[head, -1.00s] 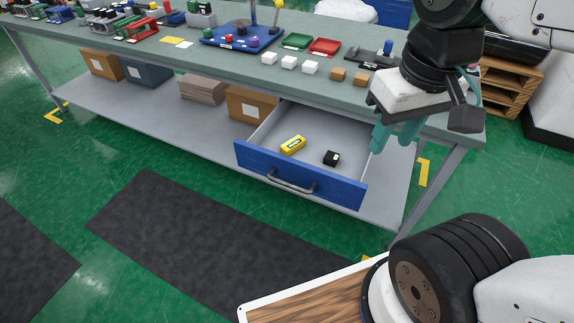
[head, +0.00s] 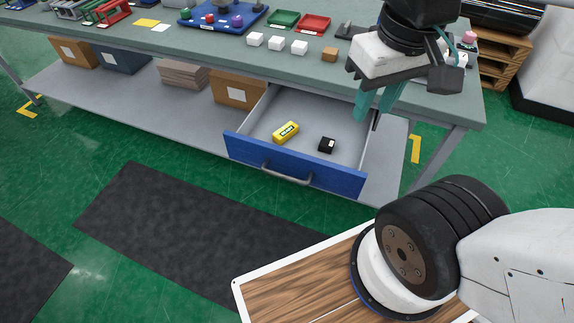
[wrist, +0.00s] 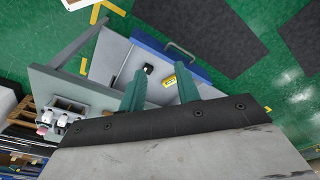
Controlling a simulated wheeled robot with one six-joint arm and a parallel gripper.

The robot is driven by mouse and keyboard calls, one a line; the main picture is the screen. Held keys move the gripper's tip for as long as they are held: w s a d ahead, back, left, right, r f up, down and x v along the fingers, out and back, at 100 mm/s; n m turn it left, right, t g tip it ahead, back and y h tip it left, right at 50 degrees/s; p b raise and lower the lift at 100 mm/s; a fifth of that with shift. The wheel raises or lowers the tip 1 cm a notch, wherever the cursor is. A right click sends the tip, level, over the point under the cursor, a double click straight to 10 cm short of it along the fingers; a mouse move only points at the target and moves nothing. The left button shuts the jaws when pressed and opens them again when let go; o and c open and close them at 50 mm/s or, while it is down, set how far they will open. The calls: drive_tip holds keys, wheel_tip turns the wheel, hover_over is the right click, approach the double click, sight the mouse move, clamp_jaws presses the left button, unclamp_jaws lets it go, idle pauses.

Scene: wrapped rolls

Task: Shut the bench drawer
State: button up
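The bench drawer stands pulled out from under the bench top; its blue front (head: 330,178) faces the aisle and also shows in the wrist view (wrist: 153,46). A grey bar handle (head: 288,176) is on the front. A yellow box (head: 286,132) and a small black box (head: 327,145) lie inside the drawer. My gripper (head: 372,112) hangs by the right end of the open drawer, seemingly higher than it, fingers pointing down. In the wrist view its teal fingers (wrist: 161,84) are apart with nothing held between them. Contact with the drawer is not visible.
The bench top (head: 205,55) carries small white blocks (head: 277,43), trays and a blue board. Cardboard boxes (head: 238,90) stand on the lower shelf, left of the drawer. A dark mat (head: 160,220) covers clear floor in front. A bench leg (head: 437,160) stands at right.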

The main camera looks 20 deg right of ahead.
drive_tip(key=a+f, duration=0.1)
drive_tip(key=w+a+f+n+g, duration=0.1)
drive_tip(key=a+f+n+g, duration=0.1)
drive_tip(key=shift+w+a+f, duration=0.2)
drive_tip(key=shift+w+a, duration=0.05)
clamp_jaws()
drive_tip(key=w+a+f+n+t+h, duration=0.2)
drive_tip(key=w+a+f+n+h, duration=0.15)
drive_tip(key=a+f+n, duration=0.4)
drive_tip(key=w+a+f+n+t+h, duration=0.4)
drive_tip(key=f+n, duration=0.4)
drive_tip(key=f, duration=0.4)
drive_tip(key=w+a+f+n+t+h, duration=0.1)
drive_tip(key=w+a+f+n+h, duration=0.2)
drive_tip(key=w+a+f+n, duration=0.55)
drive_tip(key=n+t+y, duration=0.1)
drive_tip(key=t+y, duration=0.1)
approach(253, 157)
drive_tip(key=x, duration=0.5)
drive_tip(key=shift+s+d+f, duration=0.1)
drive_tip(key=shift+s+f, duration=0.05)
drive_tip(key=shift+f, duration=0.1)
drive_tip(key=shift+w+d, duration=0.4)
drive_tip(key=shift+w, duration=0.05)
